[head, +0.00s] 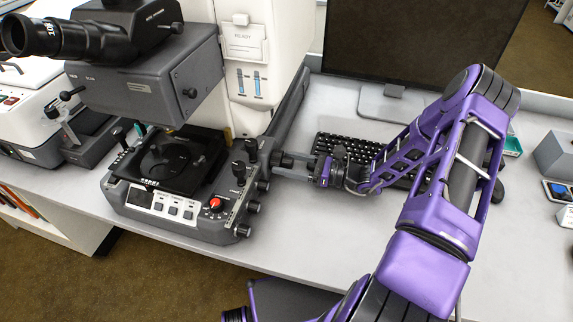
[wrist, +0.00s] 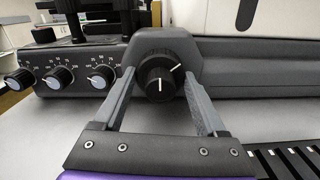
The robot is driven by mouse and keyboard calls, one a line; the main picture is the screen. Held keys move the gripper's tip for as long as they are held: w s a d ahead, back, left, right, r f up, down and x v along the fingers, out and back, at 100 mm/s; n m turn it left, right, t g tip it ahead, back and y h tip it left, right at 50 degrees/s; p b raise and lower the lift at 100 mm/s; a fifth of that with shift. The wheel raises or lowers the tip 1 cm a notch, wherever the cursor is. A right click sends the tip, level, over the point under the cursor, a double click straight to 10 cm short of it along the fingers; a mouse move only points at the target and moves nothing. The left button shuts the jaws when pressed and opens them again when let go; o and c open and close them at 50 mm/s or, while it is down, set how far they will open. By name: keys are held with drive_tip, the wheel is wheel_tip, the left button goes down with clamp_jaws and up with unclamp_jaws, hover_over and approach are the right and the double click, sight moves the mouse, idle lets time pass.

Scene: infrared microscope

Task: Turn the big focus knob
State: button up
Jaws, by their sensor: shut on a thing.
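The big focus knob (wrist: 158,78) is black and round, with white marker lines, on the side of the grey microscope base (head: 170,222). In the wrist view it sits between the two fingers of my gripper (wrist: 158,84), one finger on its left and one on its right. My gripper is shut on the knob. In the head view my gripper (head: 280,165) reaches in from the right to the base's right side, and its fingers and the base partly hide the knob there.
Several smaller knobs (wrist: 59,77) with white scales sit left of the big knob. A black keyboard (head: 345,147) lies close behind my gripper, with a monitor (head: 415,45) beyond. The table front (head: 300,225) is clear.

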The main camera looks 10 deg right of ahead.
drive_tip(key=n+b, duration=0.1)
drive_tip(key=n, duration=0.3)
drive_tip(key=shift+f+n, duration=0.15)
drive_tip(key=shift+n, duration=0.15)
drive_tip(key=shift+d+n+b, duration=0.1)
drive_tip(key=shift+n+b, duration=0.65)
drive_tip(key=shift+n, duration=1.15)
drive_tip(key=o, duration=1.3)
drive_tip(key=v, duration=1.7)
drive_tip(key=shift+d, duration=0.15)
